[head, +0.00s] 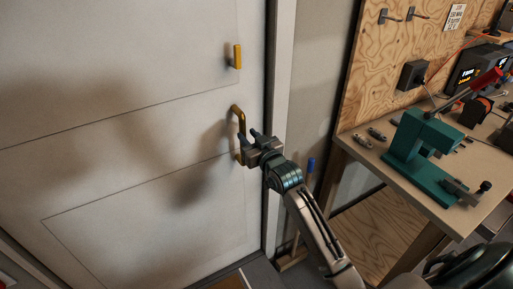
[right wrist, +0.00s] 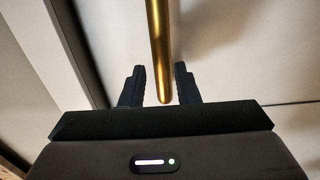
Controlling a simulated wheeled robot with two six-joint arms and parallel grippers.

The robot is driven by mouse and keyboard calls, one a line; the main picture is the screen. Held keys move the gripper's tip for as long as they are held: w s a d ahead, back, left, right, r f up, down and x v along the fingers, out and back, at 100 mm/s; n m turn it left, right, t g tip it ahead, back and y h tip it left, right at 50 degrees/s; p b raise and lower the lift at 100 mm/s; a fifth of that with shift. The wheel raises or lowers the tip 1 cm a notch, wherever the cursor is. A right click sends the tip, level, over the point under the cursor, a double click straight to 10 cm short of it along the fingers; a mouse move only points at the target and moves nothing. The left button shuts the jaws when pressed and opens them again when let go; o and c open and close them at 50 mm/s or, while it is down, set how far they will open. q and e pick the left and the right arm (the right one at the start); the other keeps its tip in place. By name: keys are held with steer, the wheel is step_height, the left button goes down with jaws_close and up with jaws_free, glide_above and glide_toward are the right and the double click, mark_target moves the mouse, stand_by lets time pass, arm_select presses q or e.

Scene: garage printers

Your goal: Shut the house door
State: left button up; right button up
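The white panelled house door (head: 130,130) fills the left of the head view, its right edge beside the pale door frame (head: 281,110). I cannot tell whether it is fully closed. A brass pull handle (head: 239,119) is on the door near that edge. My right gripper (head: 248,146) is at the handle's lower part, fingers pointing at the door. In the right wrist view the gripper (right wrist: 160,85) is open, and the brass bar (right wrist: 158,45) lines up between its two fingers, with gaps visible. My left gripper is not in view.
A small brass latch piece (head: 237,56) is higher on the door. To the right stands a wooden workbench (head: 375,160) with a green press (head: 420,140), tools and printer gear. A plywood board (head: 375,60) backs it. A blue-topped item (head: 311,165) stands by the wall.

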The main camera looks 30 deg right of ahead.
steer(key=s+b, duration=0.1)
steer(key=s, duration=0.4)
steer(key=shift+s+d, duration=0.1)
steer(key=shift+s, duration=0.15)
